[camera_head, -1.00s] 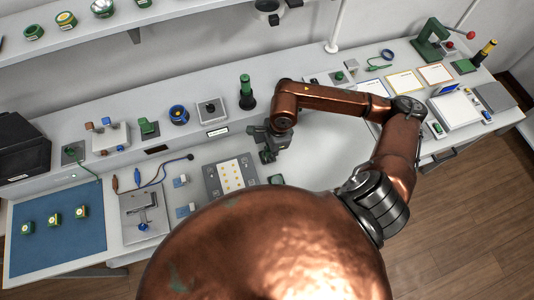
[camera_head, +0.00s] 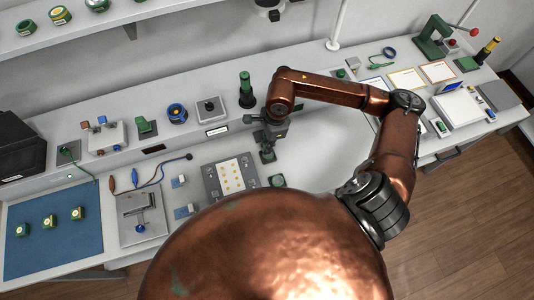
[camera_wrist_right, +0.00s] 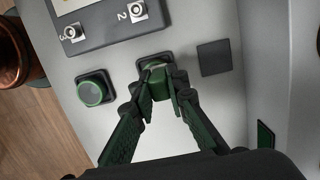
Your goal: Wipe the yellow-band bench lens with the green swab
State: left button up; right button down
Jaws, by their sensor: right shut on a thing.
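My right gripper (camera_head: 268,152) points down at the bench, right of the dot-marked plate. In the right wrist view its fingers (camera_wrist_right: 160,88) are shut on a small green piece, which looks like the green swab (camera_wrist_right: 157,82). The piece is over or in a dark square holder; whether it is lifted clear I cannot tell. Three small green lenses with pale yellowish faces (camera_head: 22,230) (camera_head: 49,221) (camera_head: 77,213) stand on the blue mat (camera_head: 50,250) at the left. Their band colours are too small to tell. My left gripper is not in view.
The dot-marked plate (camera_head: 213,182), a metal fixture (camera_head: 141,222) and blue cables (camera_head: 155,182) lie between gripper and mat. A green cylinder (camera_head: 246,95) stands behind.

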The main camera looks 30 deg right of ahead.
jog(key=shift+w+d+f, duration=0.1)
jog(key=shift+w+d, duration=0.1)
jog(key=shift+w, duration=0.3)
jog(key=shift+b, duration=0.55)
dwell(0.7)
jog(key=shift+w+b, duration=0.35)
jog(key=shift+b, duration=0.1)
jog(key=shift+d, duration=0.1)
dwell(0.4)
jog(key=shift+s, duration=0.15)
